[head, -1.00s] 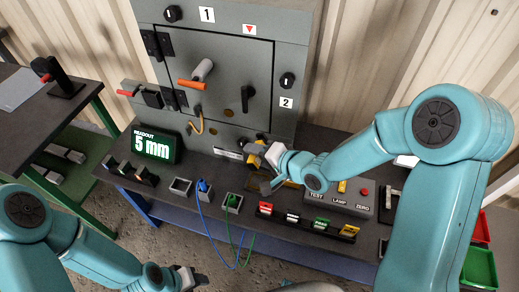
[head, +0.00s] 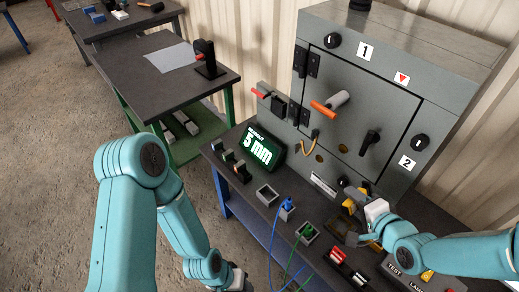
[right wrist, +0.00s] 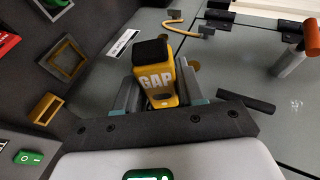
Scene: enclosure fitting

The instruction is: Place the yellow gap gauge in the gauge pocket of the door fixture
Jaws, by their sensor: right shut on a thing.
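The yellow gap gauge (right wrist: 160,82), marked GAP and with a black end, is between the fingers of my right gripper (right wrist: 162,95) in the right wrist view. The right gripper (head: 358,208) is shut on it, close to the lower front of the grey door fixture (head: 375,100). In the head view the gauge (head: 349,198) is partly hidden by the gripper. I cannot tell which opening is the gauge pocket, or whether the gauge touches the fixture. My left gripper (head: 237,280) is low at the bottom edge, its fingers unclear.
A readout (head: 263,147) showing 5 mm stands on the dark bench. Small sockets (head: 267,194), a blue plug (head: 288,204) and a green plug (head: 308,231) with cables lie along the bench front. A red-handled clamp (head: 271,98) and an orange handle (head: 323,109) stick out.

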